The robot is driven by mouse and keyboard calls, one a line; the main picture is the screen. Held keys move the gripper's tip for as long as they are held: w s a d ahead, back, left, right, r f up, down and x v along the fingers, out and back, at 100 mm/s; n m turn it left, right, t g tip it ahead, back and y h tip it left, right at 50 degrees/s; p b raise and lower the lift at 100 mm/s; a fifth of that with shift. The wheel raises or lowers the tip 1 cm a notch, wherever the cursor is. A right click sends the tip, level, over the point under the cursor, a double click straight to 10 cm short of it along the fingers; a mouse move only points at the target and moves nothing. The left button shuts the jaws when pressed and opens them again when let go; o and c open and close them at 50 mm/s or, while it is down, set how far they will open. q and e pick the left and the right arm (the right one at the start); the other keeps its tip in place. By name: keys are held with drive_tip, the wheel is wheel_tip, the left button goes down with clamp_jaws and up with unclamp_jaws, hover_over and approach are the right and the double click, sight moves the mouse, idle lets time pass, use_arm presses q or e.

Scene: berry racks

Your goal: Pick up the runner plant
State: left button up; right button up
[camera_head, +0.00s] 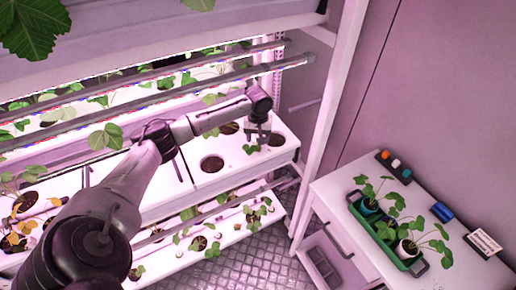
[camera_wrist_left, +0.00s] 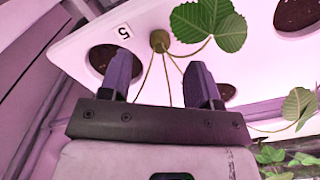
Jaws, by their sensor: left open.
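My left gripper (camera_head: 261,132) is over the right end of the white rack panel in the head view. In the left wrist view the gripper (camera_wrist_left: 161,65) is open, its two dark fingers apart. A runner plant's small brown round base (camera_wrist_left: 159,41) shows on the panel just beyond and between the fingertips. Several thin stems run from it between the fingers, and green leaves (camera_wrist_left: 208,22) spread to the right. A small green leaf (camera_head: 251,149) shows below the gripper in the head view; the plant's base is hidden there. My right gripper is not in view.
The white panel (camera_wrist_left: 75,45) has dark round holes (camera_wrist_left: 103,58) and a label "5" (camera_wrist_left: 124,32). Metal rails (camera_head: 200,80) cross above the rack. At right, a white cart (camera_head: 340,200) holds a green tray (camera_head: 414,267) with potted plants.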

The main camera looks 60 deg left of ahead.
use_arm(q)
drive_tip(key=shift+f, duration=2.3)
drive_tip(key=c, duration=0.8)
drive_tip(key=shift+r, duration=0.1)
drive_tip(key=shift+c, duration=0.2)
drive_tip(key=shift+r, duration=0.6)
drive_tip(key=r, duration=0.1)
drive_tip(key=d+r, duration=0.1)
drive_tip(key=r, duration=0.1)
drive_tip(key=shift+w+r, duration=0.1)
drive_tip(key=shift+r, duration=0.1)
drive_tip(key=w+d+r, duration=0.2)
drive_tip(key=d+r, duration=0.4)
drive_tip(key=d, duration=0.4)
drive_tip(key=shift+d+r+p, duration=0.15)
drive_tip(key=shift+d+p, duration=0.05)
drive_tip(key=shift+p, duration=0.1)
